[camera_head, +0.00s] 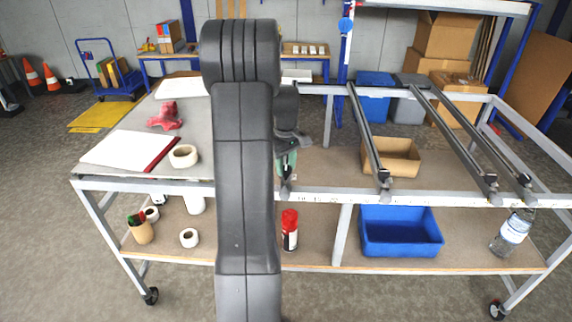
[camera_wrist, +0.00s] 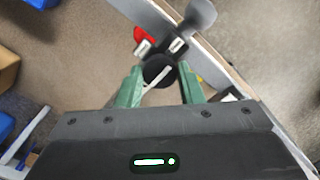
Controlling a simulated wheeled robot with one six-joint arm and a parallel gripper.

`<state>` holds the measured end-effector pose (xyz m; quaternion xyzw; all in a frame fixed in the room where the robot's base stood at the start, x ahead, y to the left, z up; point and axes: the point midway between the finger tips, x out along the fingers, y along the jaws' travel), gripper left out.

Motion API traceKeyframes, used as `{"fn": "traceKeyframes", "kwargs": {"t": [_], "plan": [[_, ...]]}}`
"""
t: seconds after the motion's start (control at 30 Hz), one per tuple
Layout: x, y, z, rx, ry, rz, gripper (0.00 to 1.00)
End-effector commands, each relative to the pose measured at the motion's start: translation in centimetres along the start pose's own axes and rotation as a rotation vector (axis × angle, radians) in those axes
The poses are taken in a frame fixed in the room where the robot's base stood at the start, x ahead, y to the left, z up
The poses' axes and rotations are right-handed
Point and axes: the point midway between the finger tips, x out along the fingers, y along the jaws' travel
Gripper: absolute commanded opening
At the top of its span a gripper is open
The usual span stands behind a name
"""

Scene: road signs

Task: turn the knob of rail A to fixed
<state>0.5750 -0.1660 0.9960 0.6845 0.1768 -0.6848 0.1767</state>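A round black knob (camera_wrist: 160,70) with a white bar across it shows in the wrist view. The bar slants from upper right to lower left. The green fingers of my gripper (camera_wrist: 159,80) stand apart, one on each side of the knob's near part. I cannot make out contact. In the head view my gripper (camera_head: 287,163) points down over a dark rail end (camera_head: 286,190) at the front beam, just right of my arm. My arm hides most of that rail. No rail letter or knob marking is readable.
More dark rails (camera_head: 366,135) cross the frame to the right. A grey lever-shaped part (camera_wrist: 200,17) and a red thing (camera_wrist: 143,35) lie beyond the knob. A red can (camera_head: 289,230) and a blue bin (camera_head: 400,232) stand on the lower shelf.

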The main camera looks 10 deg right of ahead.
Motion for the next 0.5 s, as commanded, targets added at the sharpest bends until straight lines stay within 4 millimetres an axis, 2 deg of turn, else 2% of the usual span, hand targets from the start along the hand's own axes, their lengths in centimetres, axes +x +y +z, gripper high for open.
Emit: {"fn": "traceKeyframes", "kwargs": {"t": [0.07,0.5], "plan": [[-0.02,0.00,0.00,0.000,0.000,0.000,0.11],[-0.06,0.02,-0.02,0.094,0.001,0.001,0.11]]}}
